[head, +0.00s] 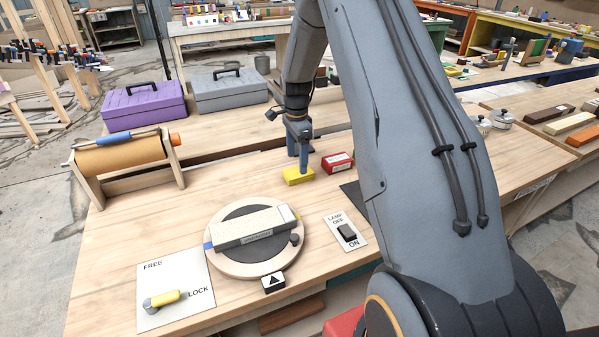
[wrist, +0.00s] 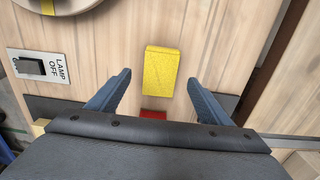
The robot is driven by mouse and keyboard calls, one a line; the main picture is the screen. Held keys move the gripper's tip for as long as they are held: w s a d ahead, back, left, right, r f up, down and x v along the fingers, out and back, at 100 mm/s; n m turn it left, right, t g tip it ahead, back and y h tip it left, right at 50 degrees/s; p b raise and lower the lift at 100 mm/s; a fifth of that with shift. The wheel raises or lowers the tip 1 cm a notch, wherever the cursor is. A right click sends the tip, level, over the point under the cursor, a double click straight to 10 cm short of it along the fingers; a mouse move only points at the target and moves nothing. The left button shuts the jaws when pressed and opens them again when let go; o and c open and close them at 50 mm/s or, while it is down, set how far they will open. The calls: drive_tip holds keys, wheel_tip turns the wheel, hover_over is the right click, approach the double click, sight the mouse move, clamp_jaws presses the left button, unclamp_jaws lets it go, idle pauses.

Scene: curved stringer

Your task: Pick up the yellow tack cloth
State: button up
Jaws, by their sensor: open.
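The yellow tack cloth (head: 299,176) is a small folded yellow block lying flat on the wooden bench top. In the wrist view the cloth (wrist: 161,70) lies ahead of and between the lines of my two blue fingers. My gripper (head: 298,158) is above and close to the cloth in the head view. In the wrist view my gripper (wrist: 160,90) is open, with its fingers wide apart and nothing between them that I can see held. The exact height gap between fingertips and cloth is hard to tell.
A red box (head: 338,162) sits just right of the cloth. A round turntable (head: 254,240) carries a pale block. A lamp switch plate (head: 346,234) and a FREE/LOCK lever plate (head: 177,291) lie in front. A paper roll stand (head: 126,158) and toolboxes (head: 144,105) stand left and behind.

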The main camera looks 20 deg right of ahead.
drive_tip(key=shift+d+f+p, duration=0.2)
drive_tip(key=shift+f+p, duration=0.45)
drive_tip(key=shift+f, duration=0.65)
drive_tip(key=shift+d+f+p, duration=0.2)
drive_tip(key=shift+f+p, duration=0.45)
drive_tip(key=shift+f, duration=0.65)
drive_tip(key=c, duration=1.1)
drive_tip(key=shift+c, duration=0.2)
wheel_tip(320, 180, up, 10)
drive_tip(key=b, duration=0.3)
drive_tip(key=shift+b, duration=0.3)
